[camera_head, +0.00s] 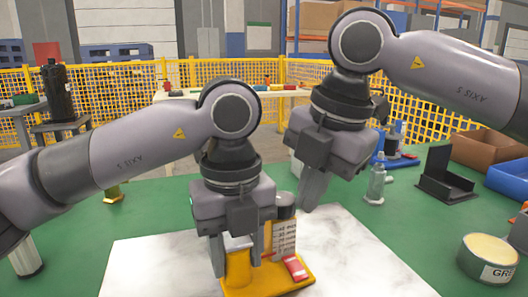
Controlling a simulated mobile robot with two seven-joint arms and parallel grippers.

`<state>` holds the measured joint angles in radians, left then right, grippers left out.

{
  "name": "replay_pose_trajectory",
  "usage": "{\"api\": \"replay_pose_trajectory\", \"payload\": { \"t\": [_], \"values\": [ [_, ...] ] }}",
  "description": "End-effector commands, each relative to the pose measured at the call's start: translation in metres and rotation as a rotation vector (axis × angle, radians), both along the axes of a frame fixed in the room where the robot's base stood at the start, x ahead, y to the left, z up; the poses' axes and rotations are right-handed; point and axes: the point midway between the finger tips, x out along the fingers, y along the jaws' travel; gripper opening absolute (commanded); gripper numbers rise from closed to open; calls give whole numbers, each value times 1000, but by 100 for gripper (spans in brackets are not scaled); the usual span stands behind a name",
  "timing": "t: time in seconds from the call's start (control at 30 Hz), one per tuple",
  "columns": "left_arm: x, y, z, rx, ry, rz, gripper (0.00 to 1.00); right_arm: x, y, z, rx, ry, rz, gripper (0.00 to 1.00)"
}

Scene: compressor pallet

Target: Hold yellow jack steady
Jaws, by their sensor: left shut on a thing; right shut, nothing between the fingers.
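The yellow jack (238,271) stands on the white mat (150,262) in the middle of the head view. It has a flat yellow base, an upright part, a printed panel with text and a red-and-white piece on its right side. My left gripper (236,258) points down with one finger on each side of the jack's upright part, shut on it. The gripper hides the jack's top. My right gripper (307,200) is shut and empty, above and behind the jack, to its right. The two grippers are close together.
A green table lies around the mat. On the right are a round tin (488,262), a black open box (445,178), a clear bottle (376,184), a blue bin (508,183) and a brown bin (490,148). A yellow fence (120,92) stands behind.

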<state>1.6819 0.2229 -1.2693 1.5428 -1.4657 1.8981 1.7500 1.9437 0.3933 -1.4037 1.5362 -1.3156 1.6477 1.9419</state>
Motion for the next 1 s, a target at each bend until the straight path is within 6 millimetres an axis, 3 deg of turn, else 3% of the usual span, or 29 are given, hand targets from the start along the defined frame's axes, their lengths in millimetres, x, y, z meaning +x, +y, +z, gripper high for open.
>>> {"api": "replay_pose_trajectory", "payload": {
  "t": [1.0],
  "values": [
    [-1,-1,-1,-2,1,-6,0,-10,11,0,5,-1,5,0]
  ]
}}
